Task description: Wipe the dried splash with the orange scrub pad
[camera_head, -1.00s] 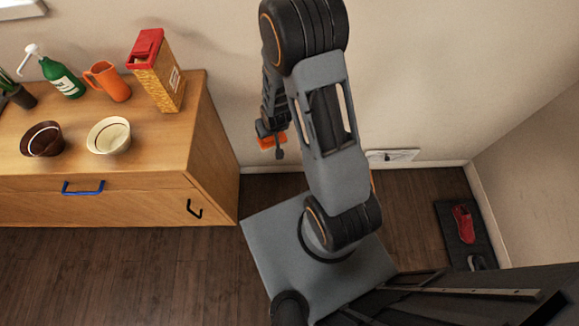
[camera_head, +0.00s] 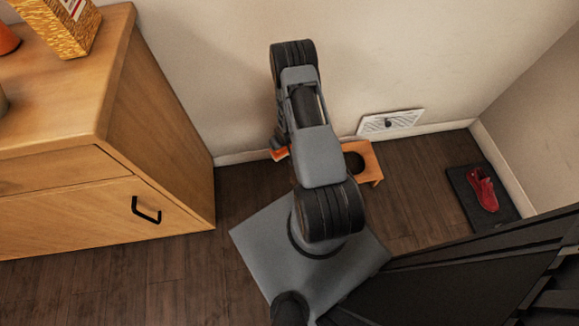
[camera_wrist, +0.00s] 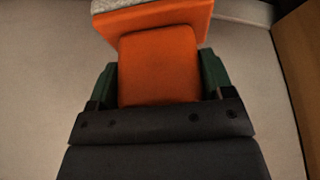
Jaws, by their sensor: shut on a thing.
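The orange scrub pad (camera_wrist: 160,65) fills the upper middle of the wrist view, with a grey rough layer on its far end. My gripper (camera_wrist: 160,85) is shut on it, one dark green finger on each side. In the head view a small orange part of the scrub pad (camera_head: 279,154) shows at the left of my arm, near the wall. The rest of the pad and most of my gripper are hidden there behind the arm. I see no dried splash in either view.
A wooden cabinet (camera_head: 150,130) with a black handle stands at the left, a yellow box (camera_head: 62,25) on top. A low orange stand (camera_head: 368,160) sits by the wall under a white vent (camera_head: 390,121). A red shoe (camera_head: 483,190) lies on a dark mat (camera_head: 512,208) at the right. Dark floor is open between.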

